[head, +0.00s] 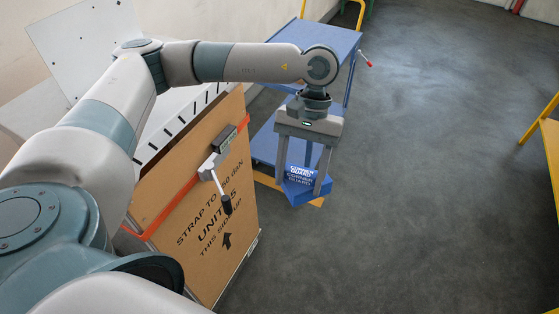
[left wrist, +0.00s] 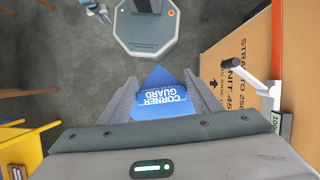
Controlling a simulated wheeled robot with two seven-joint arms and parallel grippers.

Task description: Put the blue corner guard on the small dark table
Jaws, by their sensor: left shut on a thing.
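The blue corner guard (head: 299,190) has white lettering and hangs between the fingers of my left gripper (head: 304,178). My left gripper is shut on it and holds it in front of the blue cart, to the right of the cardboard box. In the left wrist view the corner guard (left wrist: 163,93) sits between the two grey fingers with its pointed end outward. I cannot make out the small dark table for certain in either view. My right gripper is not clearly in view.
A large cardboard box (head: 196,215) with an orange strap and a ratchet handle (head: 214,172) stands close to my left arm. A two-level blue cart (head: 330,38) stands behind the gripper. Yellow frames (head: 540,118) edge the right side. Open grey floor (head: 440,150) lies between.

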